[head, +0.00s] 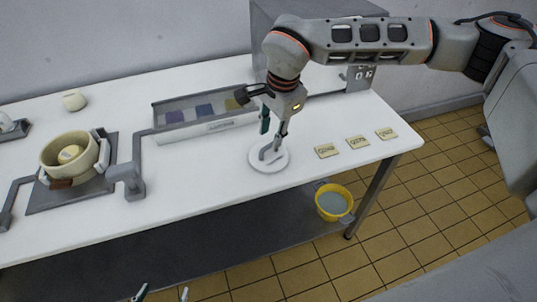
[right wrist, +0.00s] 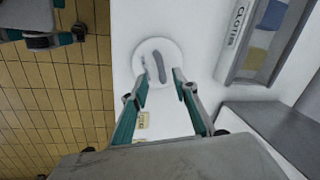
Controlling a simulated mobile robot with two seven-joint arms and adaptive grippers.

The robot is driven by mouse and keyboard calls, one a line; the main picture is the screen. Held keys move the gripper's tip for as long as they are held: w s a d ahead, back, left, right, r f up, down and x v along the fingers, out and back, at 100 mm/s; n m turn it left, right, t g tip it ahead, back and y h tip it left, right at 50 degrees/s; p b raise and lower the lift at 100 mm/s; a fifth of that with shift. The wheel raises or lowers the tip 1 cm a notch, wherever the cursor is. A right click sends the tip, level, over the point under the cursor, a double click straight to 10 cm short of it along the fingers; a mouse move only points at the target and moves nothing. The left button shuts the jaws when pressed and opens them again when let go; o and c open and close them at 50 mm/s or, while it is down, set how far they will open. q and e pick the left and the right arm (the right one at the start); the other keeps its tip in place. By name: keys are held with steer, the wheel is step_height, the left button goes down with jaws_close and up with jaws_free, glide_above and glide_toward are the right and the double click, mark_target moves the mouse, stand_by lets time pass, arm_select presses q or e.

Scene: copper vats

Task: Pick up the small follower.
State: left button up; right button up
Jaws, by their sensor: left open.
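A white round disc with a raised grey handle (head: 257,163), which looks like the small follower, lies flat on the white table near its front edge. It also shows in the right wrist view (right wrist: 173,53). My right gripper (head: 274,132) points down over the disc. In the right wrist view its two teal fingers (right wrist: 161,76) are apart, with the handle showing between and beyond their tips; I cannot tell whether they touch it. My left gripper (head: 162,294) is open and empty at the bottom edge of the head view, low in front of the table.
Three small label cards (head: 357,142) lie right of the disc. A grey tray (head: 158,112) with coloured cloths stands behind it. A cream tub (head: 54,148) on a grey plate stands left, with a small cream pot (head: 74,101) behind. A yellow bucket (head: 331,213) stands on the lower shelf.

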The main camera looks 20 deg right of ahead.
mark_target(267, 146)
steer(key=f, duration=0.3)
steer(key=w+f, duration=0.1)
steer(key=f, duration=0.1)
steer(key=shift+a+f, duration=0.15)
steer(key=shift+a, duration=0.2)
jaws_close()
